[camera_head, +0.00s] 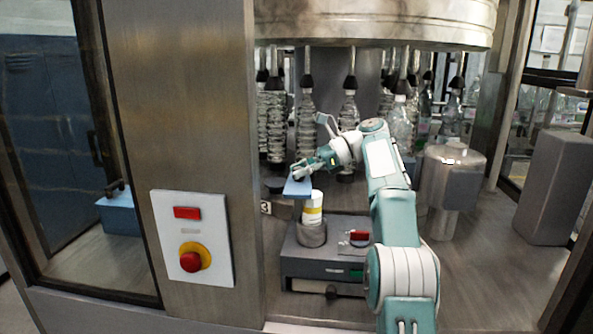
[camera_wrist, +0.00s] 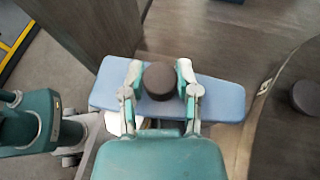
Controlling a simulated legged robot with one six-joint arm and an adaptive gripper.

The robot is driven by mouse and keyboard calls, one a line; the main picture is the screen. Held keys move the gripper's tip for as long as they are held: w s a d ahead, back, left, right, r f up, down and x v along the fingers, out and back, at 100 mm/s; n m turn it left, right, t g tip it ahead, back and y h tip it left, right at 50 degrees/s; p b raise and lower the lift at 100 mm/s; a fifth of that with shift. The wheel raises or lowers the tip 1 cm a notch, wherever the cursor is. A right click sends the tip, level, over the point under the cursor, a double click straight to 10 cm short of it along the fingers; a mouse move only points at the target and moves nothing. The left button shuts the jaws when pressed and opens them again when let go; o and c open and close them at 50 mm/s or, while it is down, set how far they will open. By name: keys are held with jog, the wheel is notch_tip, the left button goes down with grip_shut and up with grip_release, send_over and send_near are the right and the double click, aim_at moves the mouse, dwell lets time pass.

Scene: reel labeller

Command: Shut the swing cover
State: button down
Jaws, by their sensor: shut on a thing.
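A flat blue plate (camera_head: 297,188), which appears to be the swing cover, sits above and slightly left of a white bottle with a yellow band (camera_head: 313,208). In the wrist view the plate (camera_wrist: 218,97) is a long, round-cornered board with a dark round knob (camera_wrist: 159,80) on it. My gripper (camera_head: 301,170) is at the plate. In the wrist view my gripper's two fingers (camera_wrist: 160,74) stand on either side of the knob and are shut on it. The plate's hinge cannot be made out.
The bottle stands in a grey round holder (camera_head: 311,235) on a dark box (camera_head: 325,265) with a red button. Several clear bottles (camera_head: 348,115) hang behind. A metal cylinder (camera_head: 450,190) stands right of my arm. A steel post (camera_head: 190,120) with a control panel (camera_head: 193,238) is at left.

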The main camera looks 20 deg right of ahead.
jog(key=shift+d, duration=0.2)
dwell(0.4)
jog(key=shift+c, duration=1.7)
grip_release()
jog(key=shift+w+d, duration=0.1)
jog(key=shift+a, duration=0.3)
